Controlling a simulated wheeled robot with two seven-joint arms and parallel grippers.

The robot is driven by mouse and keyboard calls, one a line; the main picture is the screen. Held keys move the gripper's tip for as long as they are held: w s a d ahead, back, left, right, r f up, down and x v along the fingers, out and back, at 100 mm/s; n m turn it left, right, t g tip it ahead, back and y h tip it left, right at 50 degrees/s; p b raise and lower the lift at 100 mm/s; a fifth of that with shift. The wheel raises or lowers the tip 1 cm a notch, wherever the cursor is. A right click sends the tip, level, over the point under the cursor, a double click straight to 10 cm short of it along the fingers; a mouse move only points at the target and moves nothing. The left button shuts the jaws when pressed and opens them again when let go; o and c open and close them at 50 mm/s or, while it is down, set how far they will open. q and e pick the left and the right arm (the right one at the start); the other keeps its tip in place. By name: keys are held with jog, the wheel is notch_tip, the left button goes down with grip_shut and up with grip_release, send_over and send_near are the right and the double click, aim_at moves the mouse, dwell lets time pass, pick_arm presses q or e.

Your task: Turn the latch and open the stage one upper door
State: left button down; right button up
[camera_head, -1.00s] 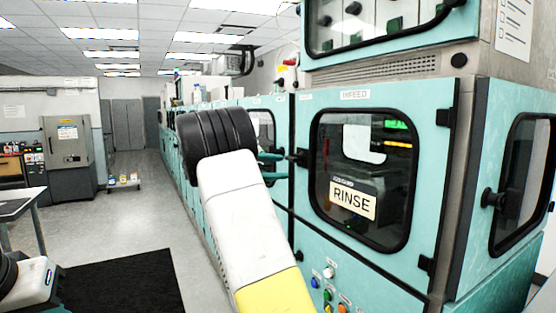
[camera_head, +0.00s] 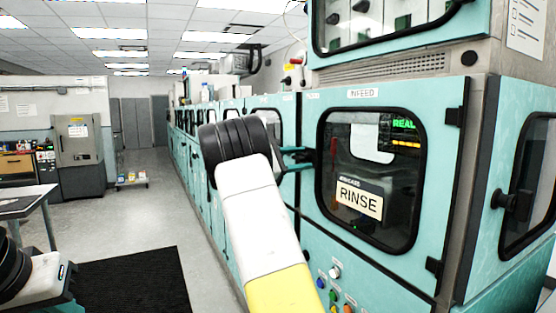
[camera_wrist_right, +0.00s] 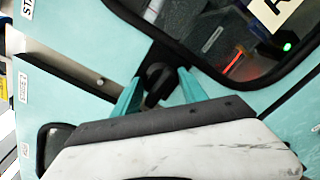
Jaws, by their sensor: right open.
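A teal door labelled INFEED (camera_head: 440,100) is shut on the machine, with a black-framed window and a RINSE sign (camera_head: 359,198) behind it. I cannot tell from the labels whether it is the stage one upper door. My right gripper (camera_head: 300,159) reaches the left edge of this door from the left, its teal fingers open. In the right wrist view, a black latch (camera_wrist_right: 158,82) sits between the two fingertips of the right gripper (camera_wrist_right: 160,88). I cannot tell whether the fingers touch it. Part of my left arm shows at lower left; its gripper is out of view.
A row of teal cabinets (camera_head: 180,150) runs back along the aisle. Coloured buttons (camera_head: 334,288) sit below the door. A side door with a black knob (camera_head: 512,201) is at right. A table (camera_head: 28,203) and black mat (camera_head: 135,282) are at left.

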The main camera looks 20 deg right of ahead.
grip_shut()
dwell(1.3)
